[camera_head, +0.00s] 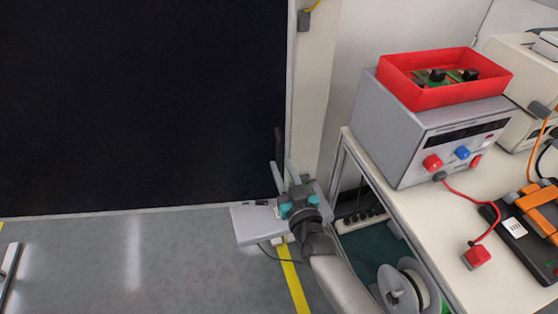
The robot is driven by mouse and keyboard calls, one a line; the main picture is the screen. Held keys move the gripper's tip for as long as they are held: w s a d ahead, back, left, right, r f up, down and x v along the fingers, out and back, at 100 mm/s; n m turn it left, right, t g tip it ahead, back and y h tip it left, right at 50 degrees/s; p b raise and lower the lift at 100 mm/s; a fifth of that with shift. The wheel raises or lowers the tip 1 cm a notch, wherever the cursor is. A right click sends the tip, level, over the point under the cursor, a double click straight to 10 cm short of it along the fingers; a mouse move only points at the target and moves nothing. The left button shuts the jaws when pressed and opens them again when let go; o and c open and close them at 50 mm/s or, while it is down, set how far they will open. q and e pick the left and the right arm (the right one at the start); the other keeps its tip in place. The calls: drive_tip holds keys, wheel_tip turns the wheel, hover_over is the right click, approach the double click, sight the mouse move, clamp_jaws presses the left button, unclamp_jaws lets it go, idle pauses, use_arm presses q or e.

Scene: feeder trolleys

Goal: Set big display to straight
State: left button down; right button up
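The big display, a large black panel (140,100), fills the left of the head view. Its thin light frame shows along the bottom and right edges. My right gripper (281,172), grey with teal parts, is at the lower right edge of the panel, with its fingers pointing up. A slim dark upright bar (279,146) shows at the fingertips. The fingers look apart, but I cannot tell whether they touch or hold the bar. My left gripper is not in view.
A workbench (408,210) stands close on the right, carrying a grey power supply (400,130) with a red tray (425,97) on top. A cable reel (404,290) sits low beside my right arm. Grey floor (150,260) with a yellow stripe (293,283) is open at lower left.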

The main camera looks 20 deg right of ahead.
sight(280, 162)
drive_tip(key=shift+w, duration=1.6)
drive_tip(key=shift+c, duration=0.2)
clamp_jaws()
